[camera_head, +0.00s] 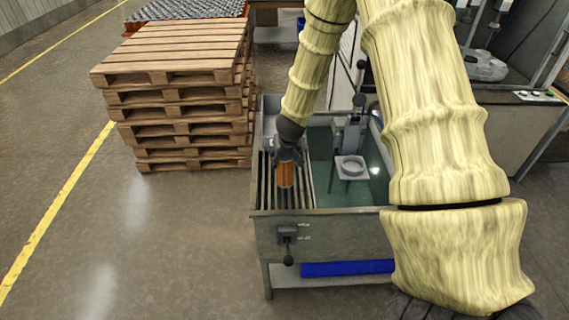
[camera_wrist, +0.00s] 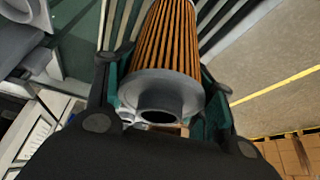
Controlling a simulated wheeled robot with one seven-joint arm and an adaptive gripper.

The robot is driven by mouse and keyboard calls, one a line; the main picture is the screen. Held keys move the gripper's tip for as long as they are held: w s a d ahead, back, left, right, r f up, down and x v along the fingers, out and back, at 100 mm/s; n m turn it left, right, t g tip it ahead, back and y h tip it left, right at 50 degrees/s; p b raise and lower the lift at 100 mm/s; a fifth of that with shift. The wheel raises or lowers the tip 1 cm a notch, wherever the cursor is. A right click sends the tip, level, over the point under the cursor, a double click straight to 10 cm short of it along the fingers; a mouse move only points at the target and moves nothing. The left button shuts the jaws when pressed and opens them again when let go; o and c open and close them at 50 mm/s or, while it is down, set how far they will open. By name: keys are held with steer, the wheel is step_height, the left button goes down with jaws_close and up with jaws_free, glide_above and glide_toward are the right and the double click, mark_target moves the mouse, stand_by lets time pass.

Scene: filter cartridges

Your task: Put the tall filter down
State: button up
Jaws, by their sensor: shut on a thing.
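The tall filter (camera_head: 286,174) is an orange pleated cylinder with a grey end cap; it shows large in the wrist view (camera_wrist: 172,45). My gripper (camera_head: 287,155) is shut on it, with a finger on each side near the grey cap in the wrist view (camera_wrist: 160,85). The filter hangs upright over the slatted rack (camera_head: 302,190) at the left side of the metal wash tank (camera_head: 335,232). I cannot tell whether its lower end touches the slats.
Right of the rack, the tank holds greenish liquid (camera_head: 330,188) and a fixture with a pale ring (camera_head: 350,165). A lever (camera_head: 288,245) sticks out of the tank's front. A tall stack of wooden pallets (camera_head: 180,95) stands to the left. Floor in front is clear.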

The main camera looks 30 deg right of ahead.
steer(key=shift+f+p, duration=0.75)
steer(key=shift+f, duration=0.95)
steer(key=o, duration=1.1)
steer(key=shift+f, duration=0.1)
